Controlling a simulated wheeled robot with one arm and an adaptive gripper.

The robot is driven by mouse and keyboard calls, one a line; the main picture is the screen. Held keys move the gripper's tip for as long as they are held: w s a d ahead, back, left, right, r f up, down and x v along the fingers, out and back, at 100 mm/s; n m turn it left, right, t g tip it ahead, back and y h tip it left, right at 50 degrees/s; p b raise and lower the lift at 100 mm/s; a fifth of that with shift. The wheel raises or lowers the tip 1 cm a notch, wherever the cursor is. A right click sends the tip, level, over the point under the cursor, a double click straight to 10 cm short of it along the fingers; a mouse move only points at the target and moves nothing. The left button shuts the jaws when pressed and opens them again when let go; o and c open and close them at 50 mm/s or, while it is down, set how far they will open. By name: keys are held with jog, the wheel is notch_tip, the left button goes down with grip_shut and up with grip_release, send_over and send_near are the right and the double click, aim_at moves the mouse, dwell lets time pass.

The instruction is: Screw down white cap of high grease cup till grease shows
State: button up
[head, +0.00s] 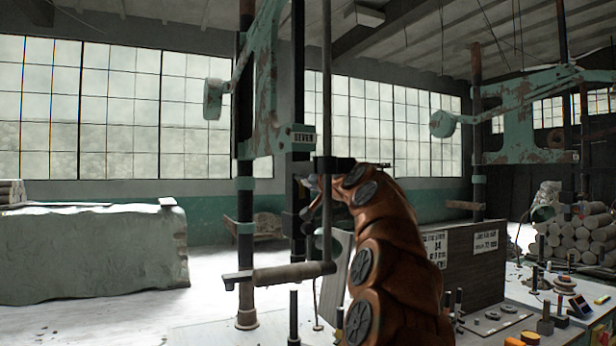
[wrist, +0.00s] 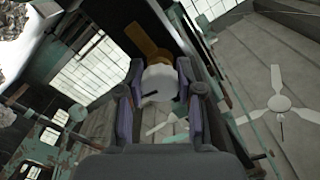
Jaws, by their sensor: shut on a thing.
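The white cap (wrist: 160,84) sits between the two purple-grey fingers of my gripper (wrist: 161,76) in the wrist view. The fingers press on it from both sides. A brass-coloured part (wrist: 143,40) shows just beyond the cap, and a small dark mark lies on the cap's near face. I cannot make out any grease.
A green-painted machine frame (head: 267,90) with a vertical rod and a horizontal roller (head: 290,273) stands close to my arm. Control benches (head: 490,325) and stacked clay rolls (head: 575,240) are at right. A ceiling fan (wrist: 278,103) shows in the wrist view.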

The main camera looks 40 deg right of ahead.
jog(key=shift+r+m, duration=0.1)
jog(key=shift+m, duration=0.2)
dwell(0.4)
jog(key=o, duration=1.2)
jog(key=shift+c, duration=0.2)
jog(key=shift+s, duration=0.1)
jog(key=v, duration=1.1)
jog(key=shift+s+a, duration=0.15)
jog(key=shift+s, duration=0.2)
